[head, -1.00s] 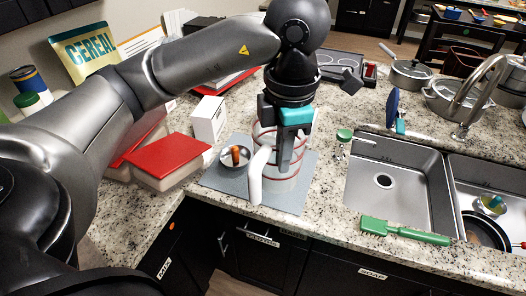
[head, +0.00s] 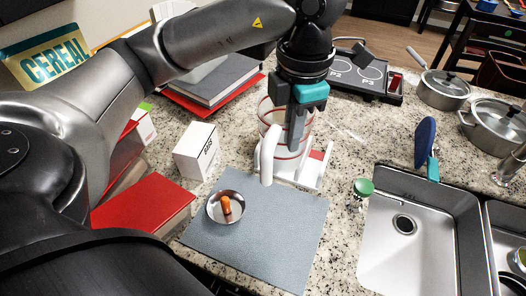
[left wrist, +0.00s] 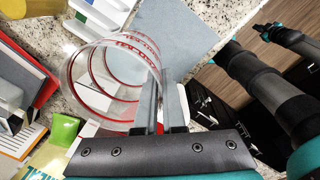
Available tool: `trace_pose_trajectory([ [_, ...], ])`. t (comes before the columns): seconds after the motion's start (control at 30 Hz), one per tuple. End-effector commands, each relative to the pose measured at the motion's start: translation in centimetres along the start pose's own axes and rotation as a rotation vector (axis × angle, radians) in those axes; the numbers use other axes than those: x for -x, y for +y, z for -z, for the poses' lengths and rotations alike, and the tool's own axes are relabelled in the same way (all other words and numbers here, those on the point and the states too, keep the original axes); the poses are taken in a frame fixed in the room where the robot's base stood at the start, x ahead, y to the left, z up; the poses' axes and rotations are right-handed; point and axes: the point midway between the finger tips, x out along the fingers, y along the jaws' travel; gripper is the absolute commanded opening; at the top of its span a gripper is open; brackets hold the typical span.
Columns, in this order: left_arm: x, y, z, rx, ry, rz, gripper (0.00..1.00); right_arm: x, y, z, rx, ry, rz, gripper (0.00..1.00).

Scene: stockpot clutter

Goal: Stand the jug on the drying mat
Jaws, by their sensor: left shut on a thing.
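The jug (head: 265,112) is clear with red rings and a white handle (head: 268,155). It stands upright in the head view, just behind the drying mat. My left gripper (head: 297,140) is shut on its wall, and the jug also shows in the left wrist view (left wrist: 97,75). I cannot tell whether its base touches anything. The grey drying mat (head: 262,250) lies flat at the counter's front. A metal bowl (head: 213,217) with an orange-brown item sits on its left part. A dark arm at the right of the left wrist view seems mine; its gripper is unclear.
A white box (head: 195,152) stands behind the bowl. A white object with a red patch (head: 313,170) is beside the jug's base. A green-topped shaker (head: 362,188) stands between mat and sink (head: 405,235). The mat's middle and right are bare.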

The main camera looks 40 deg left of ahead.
Motion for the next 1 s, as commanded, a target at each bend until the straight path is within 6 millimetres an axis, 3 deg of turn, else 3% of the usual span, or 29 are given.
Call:
trace_pose_trajectory([
  [0.17,-1.7,-0.2,0.0,-0.002,0.001,0.003,0.00,-0.4,0.1,-0.2,0.000,-0.003,-0.002,0.00],
  [0.37,-5.3,-0.4,0.1,-0.001,0.004,0.004,0.00,-1.1,0.2,-0.8,0.000,-0.011,-0.003,0.00],
  [0.7,-13.1,-0.7,0.1,0.000,0.005,0.002,0.00,-1.2,0.3,-0.9,-0.001,-0.012,-0.004,0.00],
  [1.0,-16.1,-0.8,0.0,-0.001,0.001,0.000,0.00,-1.2,0.3,-0.8,-0.001,-0.011,-0.004,0.00],
])
